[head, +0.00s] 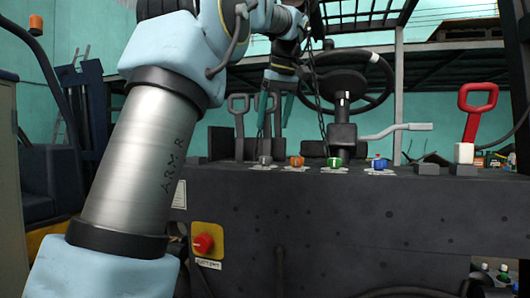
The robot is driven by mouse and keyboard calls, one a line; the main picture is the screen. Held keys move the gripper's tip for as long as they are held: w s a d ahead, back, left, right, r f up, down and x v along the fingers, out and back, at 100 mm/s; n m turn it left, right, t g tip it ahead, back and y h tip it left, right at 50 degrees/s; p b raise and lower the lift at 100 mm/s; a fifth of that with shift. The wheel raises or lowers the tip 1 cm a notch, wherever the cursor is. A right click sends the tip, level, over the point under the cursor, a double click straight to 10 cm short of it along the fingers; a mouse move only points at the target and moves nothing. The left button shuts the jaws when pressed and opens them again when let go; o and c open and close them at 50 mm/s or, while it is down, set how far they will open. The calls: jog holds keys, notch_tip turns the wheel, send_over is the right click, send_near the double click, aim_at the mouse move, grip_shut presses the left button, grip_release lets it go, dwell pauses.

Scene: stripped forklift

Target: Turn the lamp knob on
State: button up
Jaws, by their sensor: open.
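A row of small knobs sits on top of the dark console (330,215): a grey one (264,160), an orange one (296,161), a green one (335,163) and a blue one (379,164). Their labels are too small to read, so I cannot tell which is the lamp knob. My gripper (274,126) points down with its teal fingers apart and empty. In the picture it is above the grey and orange knobs, apart from them. Its exact depth relative to them is unclear.
Dark levers (238,125) stand left of my gripper. The steering wheel (350,82) and a grey crank handle (395,130) are to its right. A red-handled lever (475,115) stands at far right. A red button (203,243) is on the console's front.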

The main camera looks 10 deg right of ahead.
aim_at(266, 161)
jog(key=x, duration=1)
jog(key=shift+a+p, duration=0.1)
jog(key=shift+p, duration=0.3)
jog(key=shift+c, duration=0.2)
grip_shut()
